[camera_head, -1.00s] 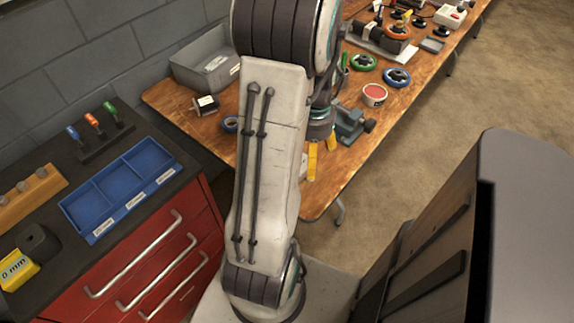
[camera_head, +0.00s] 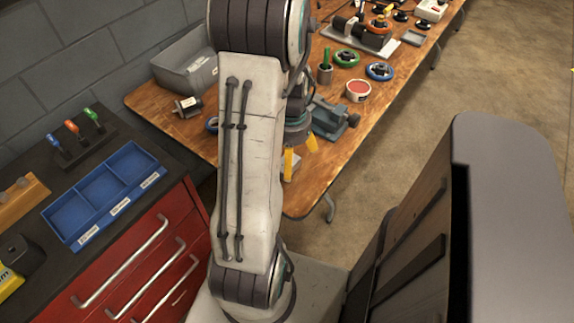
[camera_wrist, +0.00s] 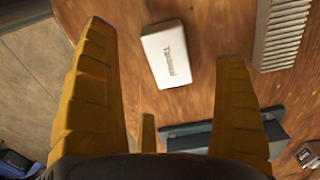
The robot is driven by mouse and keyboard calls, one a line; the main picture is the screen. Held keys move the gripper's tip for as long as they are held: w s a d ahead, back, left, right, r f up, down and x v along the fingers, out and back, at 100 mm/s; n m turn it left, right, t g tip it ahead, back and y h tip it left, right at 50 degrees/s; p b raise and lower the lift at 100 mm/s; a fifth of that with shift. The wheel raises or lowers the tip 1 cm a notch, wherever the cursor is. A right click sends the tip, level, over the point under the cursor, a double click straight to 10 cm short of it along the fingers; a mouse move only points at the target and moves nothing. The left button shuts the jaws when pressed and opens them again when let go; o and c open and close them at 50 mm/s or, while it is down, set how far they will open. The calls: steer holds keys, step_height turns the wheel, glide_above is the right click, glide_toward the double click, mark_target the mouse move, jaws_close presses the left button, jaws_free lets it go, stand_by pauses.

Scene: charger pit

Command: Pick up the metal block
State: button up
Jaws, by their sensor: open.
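The metal block is a pale, round-cornered rectangular piece with dark lettering (camera_wrist: 168,53), lying flat on the wooden table in the wrist view. In the head view a small pale patch of it (camera_head: 290,166) seems to show behind my yellow fingers. My gripper (camera_head: 300,156) is open and empty over the table's front end, beside the vise. In the wrist view my gripper's fingers (camera_wrist: 166,40) stand wide apart, and the block appears between their tips, farther off and not touched.
A grey-blue vise (camera_head: 335,119) stands close to my gripper. A ribbed grey piece (camera_wrist: 283,32) lies right of the block. A red-topped round tin (camera_head: 358,91) sits behind the vise. A red cabinet with a blue tray (camera_head: 105,190) stands at left. Open floor lies right of the table.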

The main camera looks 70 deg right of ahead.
steer(key=shift+f, duration=1.85)
steer(key=shift+c, duration=0.2)
steer(key=c, duration=1.3)
steer(key=shift+r, duration=0.1)
steer(key=shift+r, duration=0.45)
step_height(320, 180, up, 4)
steer(key=shift+f, duration=0.2)
steer(key=s+a+r, duration=0.1)
steer(key=s+r, duration=0.1)
steer(key=s, duration=0.1)
steer(key=s+a+r, duration=0.1)
steer(key=s+r, duration=0.1)
steer(key=s, duration=0.2)
steer(key=s+a+r+p, duration=0.1)
steer(key=s+a+r, duration=0.1)
steer(key=s, duration=0.2)
steer(key=shift+r, duration=0.2)
steer(key=shift+c, duration=0.2)
